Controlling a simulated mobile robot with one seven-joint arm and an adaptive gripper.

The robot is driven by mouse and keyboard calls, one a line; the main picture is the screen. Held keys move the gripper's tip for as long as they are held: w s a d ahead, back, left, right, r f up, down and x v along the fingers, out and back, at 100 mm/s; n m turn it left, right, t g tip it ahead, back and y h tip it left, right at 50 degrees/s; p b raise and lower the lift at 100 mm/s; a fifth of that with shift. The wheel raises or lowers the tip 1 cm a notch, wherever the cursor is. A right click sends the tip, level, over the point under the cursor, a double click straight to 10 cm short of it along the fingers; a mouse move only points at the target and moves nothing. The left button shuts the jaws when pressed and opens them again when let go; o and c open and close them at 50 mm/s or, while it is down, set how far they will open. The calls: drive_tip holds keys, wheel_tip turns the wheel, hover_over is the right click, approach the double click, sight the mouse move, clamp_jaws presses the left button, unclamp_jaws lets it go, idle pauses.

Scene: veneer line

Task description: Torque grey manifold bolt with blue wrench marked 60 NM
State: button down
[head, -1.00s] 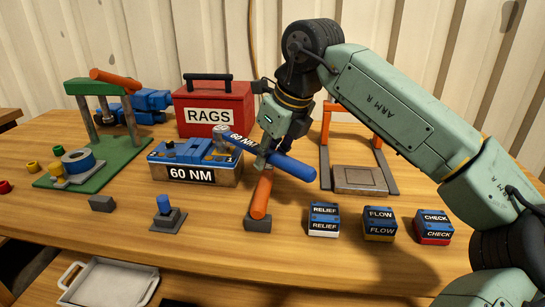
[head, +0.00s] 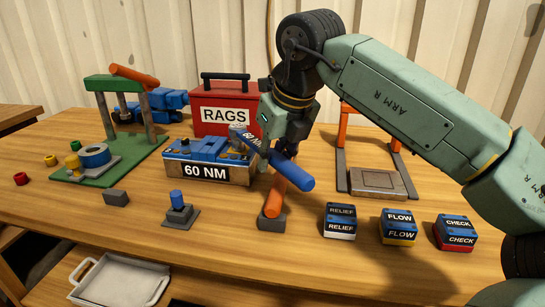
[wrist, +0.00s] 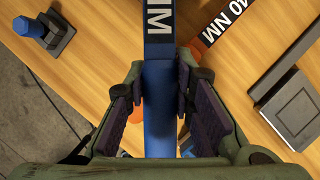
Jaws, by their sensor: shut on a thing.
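The blue wrench (head: 293,172) is held by my gripper (head: 272,150), which is shut on its shaft. In the wrist view the blue shaft (wrist: 158,115) runs between the fingers (wrist: 162,95), with part of its white "NM" label above them. In the head view its head end reaches over the right end of the manifold (head: 200,147), a block with blue parts on top and a "60 NM" label. The grey bolt is not clearly separable from the wrench head there. I cannot tell how firmly the head sits on it.
An orange wrench (head: 275,197) stands in a grey block just below my gripper; "40 NM" shows in the wrist view. RELIEF (head: 340,222), FLOW (head: 398,227) and CHECK (head: 455,233) boxes line the front right. A red RAGS box (head: 225,95) stands behind.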

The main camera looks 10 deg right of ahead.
drive_tip(key=shift+w+d+r+n, duration=0.1)
drive_tip(key=shift+w+d+n, duration=0.2)
drive_tip(key=shift+d+n, duration=0.15)
drive_tip(key=shift+r+p, duration=0.1)
drive_tip(key=shift+p, duration=0.2)
